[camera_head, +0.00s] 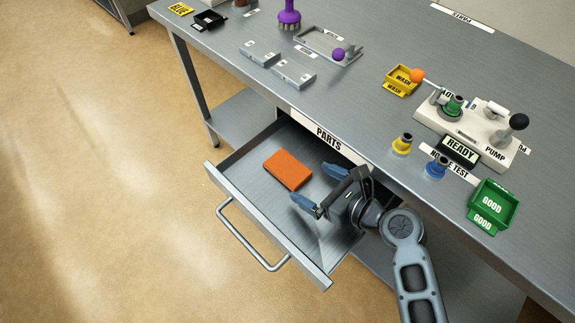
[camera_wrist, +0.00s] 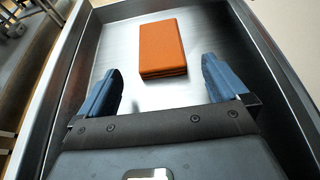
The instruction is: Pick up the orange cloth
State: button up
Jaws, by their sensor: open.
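The orange cloth (camera_head: 288,170) lies flat and folded in the open parts drawer (camera_head: 236,234), toward the drawer's left side in the head view. The cloth is not touched.
The metal workbench (camera_head: 340,110) stands above and behind the drawer. On it are a yellow bin (camera_head: 400,82), a green bin (camera_head: 492,207), a pump unit (camera_head: 470,125) and coloured nozzles. The drawer's walls surround the cloth; its floor is otherwise bare.

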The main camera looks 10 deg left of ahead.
aim_at(297, 175)
jog(key=x, duration=0.5)
jog(key=shift+w+a+f, duration=0.15)
jog(key=shift+f, duration=0.15)
jog(key=shift+c, duration=0.4)
jog(key=c, duration=0.9)
